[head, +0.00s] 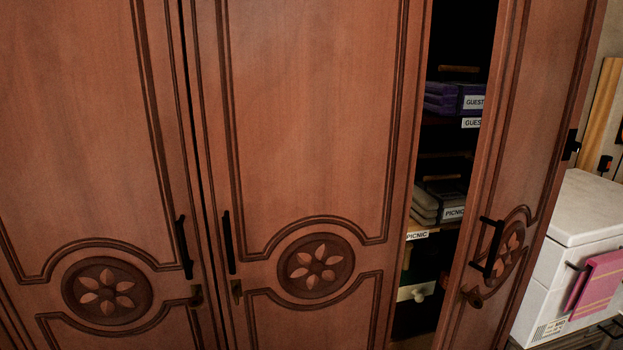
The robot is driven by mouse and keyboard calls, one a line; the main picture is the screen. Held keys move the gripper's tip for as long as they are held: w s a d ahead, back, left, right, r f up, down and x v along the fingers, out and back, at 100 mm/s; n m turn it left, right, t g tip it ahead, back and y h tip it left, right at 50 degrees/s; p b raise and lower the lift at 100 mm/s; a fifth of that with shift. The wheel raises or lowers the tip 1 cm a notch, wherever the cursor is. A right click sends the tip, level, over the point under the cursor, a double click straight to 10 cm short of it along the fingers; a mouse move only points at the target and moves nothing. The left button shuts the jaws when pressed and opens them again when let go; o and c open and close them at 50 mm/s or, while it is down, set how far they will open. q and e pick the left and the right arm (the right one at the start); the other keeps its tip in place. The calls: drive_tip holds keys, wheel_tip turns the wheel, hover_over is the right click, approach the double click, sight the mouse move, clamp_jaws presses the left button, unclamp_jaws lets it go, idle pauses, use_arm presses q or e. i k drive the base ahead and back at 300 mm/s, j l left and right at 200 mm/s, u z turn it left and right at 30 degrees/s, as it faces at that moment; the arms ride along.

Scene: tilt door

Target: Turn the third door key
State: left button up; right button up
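A brown wooden wardrobe fills the view. Its third door (508,120) on the right stands ajar, with a black bar handle (491,247) on it. Below that handle a small dark brown key or lock piece (472,296) sits near the door's free edge; its exact turn is hard to tell. The left door (85,150) and the middle door (310,120) look shut. Similar small lock pieces sit below their handles, one on the left door (196,295) and one on the middle door (237,291). Neither of my grippers is in view.
A white chest (578,230) with a pink towel (598,284) stands at the right, close to the open door.

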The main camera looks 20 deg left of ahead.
sight(196, 302)
drive_tip(key=u, duration=1.8)
